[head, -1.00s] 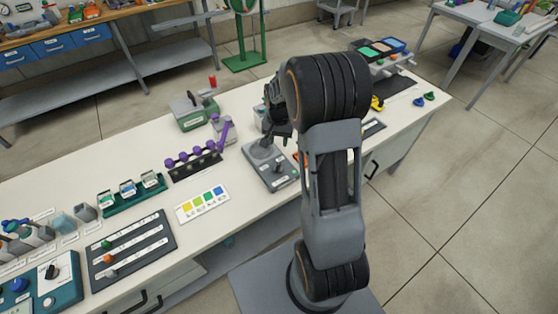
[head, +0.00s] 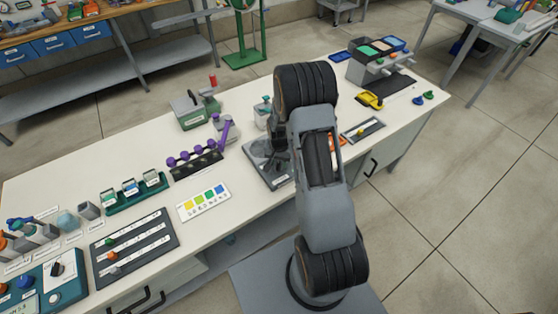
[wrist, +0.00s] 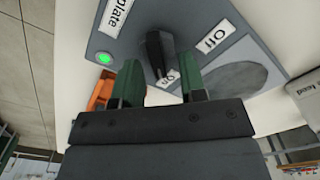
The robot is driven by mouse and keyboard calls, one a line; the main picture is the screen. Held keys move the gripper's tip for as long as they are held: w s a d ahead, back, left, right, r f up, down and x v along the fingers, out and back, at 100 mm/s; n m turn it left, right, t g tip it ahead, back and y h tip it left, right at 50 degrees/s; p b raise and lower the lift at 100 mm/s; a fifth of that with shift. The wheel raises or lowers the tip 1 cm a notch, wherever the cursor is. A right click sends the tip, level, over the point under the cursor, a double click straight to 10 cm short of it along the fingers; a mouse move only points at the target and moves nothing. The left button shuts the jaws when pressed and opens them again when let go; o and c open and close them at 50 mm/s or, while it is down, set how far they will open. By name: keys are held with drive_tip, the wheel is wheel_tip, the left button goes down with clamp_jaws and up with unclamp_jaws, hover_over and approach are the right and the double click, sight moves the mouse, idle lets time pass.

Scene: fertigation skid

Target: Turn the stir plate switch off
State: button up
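The stir plate (head: 254,153) is a grey unit on the white bench, partly hidden behind my arm in the head view. The wrist view shows its grey panel (wrist: 112,33), with a "plate" label, a lit green lamp (wrist: 104,58) and a black switch knob (wrist: 157,50). "Off" (wrist: 210,41) and "On" (wrist: 166,78) labels lie beside the knob. The knob's long shape lies toward "On". My gripper (wrist: 158,72) is open, its green fingers apart on either side of the knob's near end. I cannot tell whether they touch it.
A purple-handled rack (head: 196,162) and a colour card (head: 204,202) lie left of the stir plate. An orange object (wrist: 101,93) shows close beside the left finger. A yellow tool (head: 370,100) and a dark slotted panel (head: 363,130) lie to the right.

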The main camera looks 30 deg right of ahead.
clamp_jaws()
idle(0.3)
idle(0.3)
drive_tip(key=n+b, duration=0.2)
drive_tip(key=n, duration=0.1)
drive_tip(key=shift+w+a+f+b, duration=0.1)
drive_tip(key=shift+w+a+b, duration=0.05)
drive_tip(key=shift+b, duration=0.15)
drive_tip(key=n+b, duration=0.1)
drive_tip(key=n, duration=0.1)
drive_tip(key=n+b, duration=0.1)
drive_tip(key=n, duration=0.2)
drive_tip(key=shift+a+n+b, duration=0.3)
drive_tip(key=shift+n+b, duration=0.1)
drive_tip(key=n, duration=0.1)
drive_tip(key=n+b, duration=0.1)
drive_tip(key=n, duration=0.2)
drive_tip(key=shift+a+b, duration=0.25)
drive_tip(key=shift+b, duration=0.1)
drive_tip(key=shift+s+a+n+b, duration=0.1)
drive_tip(key=shift+n+b, duration=0.2)
drive_tip(key=shift+n, duration=0.9)
drive_tip(key=shift+s+a+n+b, duration=0.1)
drive_tip(key=shift+n+b, duration=0.2)
drive_tip(key=shift+n, duration=1.2)
